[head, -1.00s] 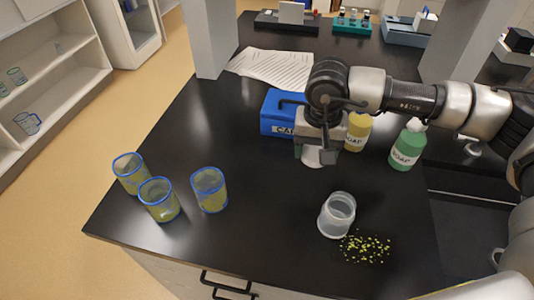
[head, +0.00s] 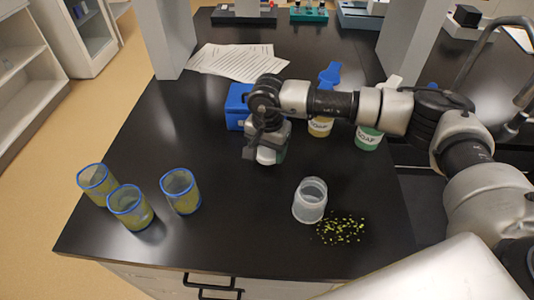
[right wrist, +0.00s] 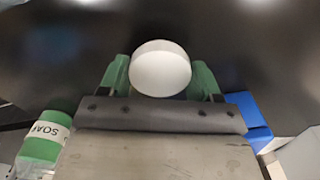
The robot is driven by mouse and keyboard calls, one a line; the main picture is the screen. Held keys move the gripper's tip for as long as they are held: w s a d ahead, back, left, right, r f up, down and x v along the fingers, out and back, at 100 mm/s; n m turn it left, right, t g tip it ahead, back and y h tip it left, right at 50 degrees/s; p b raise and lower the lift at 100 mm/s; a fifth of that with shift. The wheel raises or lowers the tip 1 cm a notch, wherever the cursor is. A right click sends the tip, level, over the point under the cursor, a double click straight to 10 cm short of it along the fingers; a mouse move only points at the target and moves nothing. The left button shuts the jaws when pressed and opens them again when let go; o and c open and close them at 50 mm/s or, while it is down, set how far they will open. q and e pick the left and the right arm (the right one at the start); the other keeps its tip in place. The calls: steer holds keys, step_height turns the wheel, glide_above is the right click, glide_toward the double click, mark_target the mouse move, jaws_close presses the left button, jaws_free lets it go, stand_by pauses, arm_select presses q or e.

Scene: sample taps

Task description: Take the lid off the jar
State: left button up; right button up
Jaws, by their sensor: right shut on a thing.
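The jar (head: 310,203) is a translucent, open-topped pot standing upright on the black bench, right of the middle in the head view. Its lid is off. My right gripper (head: 267,153) is behind and left of the jar, apart from it. In the right wrist view, the green fingers of this gripper (right wrist: 160,80) are shut on a round white lid (right wrist: 160,68). The lid is held over the dark bench top. My left gripper is not in view.
Several small yellow-green bits (head: 341,229) lie beside the jar. Three blue-rimmed beakers (head: 181,192) stand at the left. The bench between beakers and jar is clear.

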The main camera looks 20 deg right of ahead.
step_height(320, 180, down, 2)
steer(key=shift+f, duration=0.5)
steer(key=o, duration=1)
steer(key=shift+r, duration=0.15)
